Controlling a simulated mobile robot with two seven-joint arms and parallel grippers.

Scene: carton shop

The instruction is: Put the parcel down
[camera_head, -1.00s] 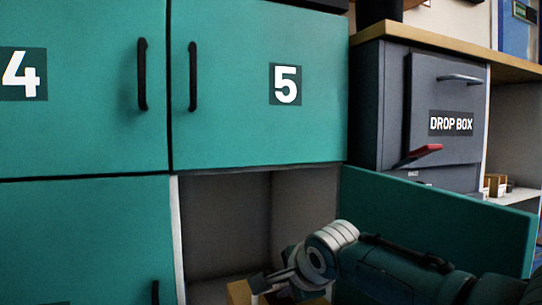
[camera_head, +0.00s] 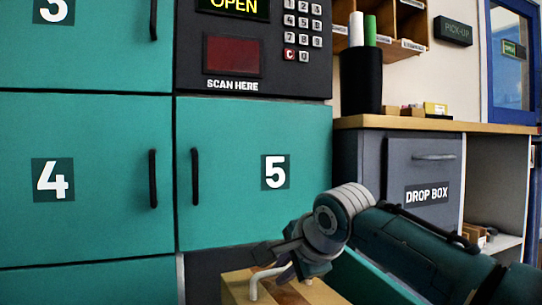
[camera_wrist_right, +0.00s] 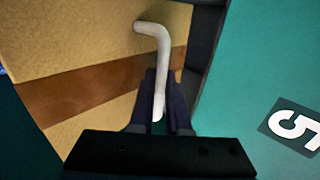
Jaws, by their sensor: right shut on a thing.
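The parcel (camera_head: 238,287) is a tan carton with a white bent handle on top, at the bottom edge of the head view. Its tan side with a brown band (camera_wrist_right: 70,95) fills the left of the right wrist view. My right gripper (camera_head: 285,268) is shut on the white handle (camera_wrist_right: 150,30), with its dark fingers on either side of the bar. The parcel hangs in front of the lockers, just below door 5 (camera_head: 235,215). Its underside is out of view. My left gripper is not in view.
Below door 5 is an open, dark compartment (camera_head: 203,277), largely hidden by the parcel. Its teal door (camera_head: 350,275) stands open on the right, behind my right arm. A scan panel (camera_head: 250,88) reading OPEN is above, and a grey drop box (camera_head: 418,160) stands right.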

